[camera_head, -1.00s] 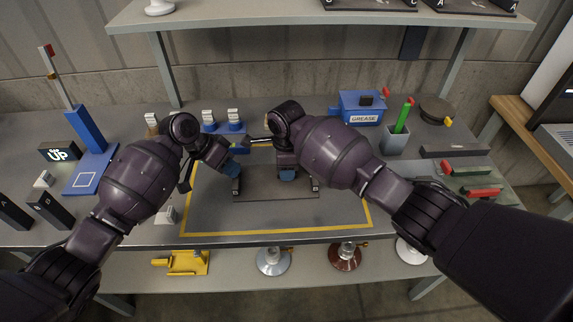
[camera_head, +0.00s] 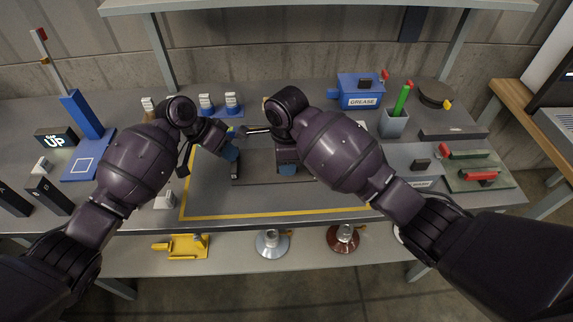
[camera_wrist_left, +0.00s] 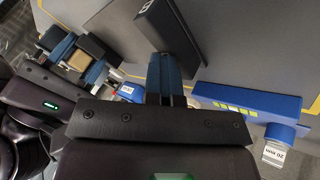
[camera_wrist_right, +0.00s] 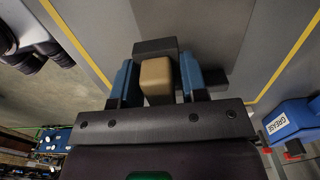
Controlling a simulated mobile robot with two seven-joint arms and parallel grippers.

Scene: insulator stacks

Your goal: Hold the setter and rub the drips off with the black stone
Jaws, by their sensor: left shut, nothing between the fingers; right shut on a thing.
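The setter, a grey plate (camera_head: 258,164) with dark raised ends, lies inside the yellow outline on the bench. My left gripper (camera_head: 232,158) is shut and empty at its left end. In the left wrist view its blue fingertips (camera_wrist_left: 165,75) are close beside a dark bar (camera_wrist_left: 168,30); I cannot tell whether they touch. My right gripper (camera_head: 287,168) is low over the plate's right part. In the right wrist view it is shut on a tan block (camera_wrist_right: 157,80) with a black part (camera_wrist_right: 155,47) beyond it, seemingly the black stone. Drips are not discernible.
A blue grease box (camera_head: 360,92), a grey cup (camera_head: 393,124) with a green stick and a dark slab (camera_head: 453,132) stand at right. Blue holders with white labelled pieces (camera_head: 206,102) stand behind the left gripper. A blue gauge stand (camera_head: 88,125) is at left.

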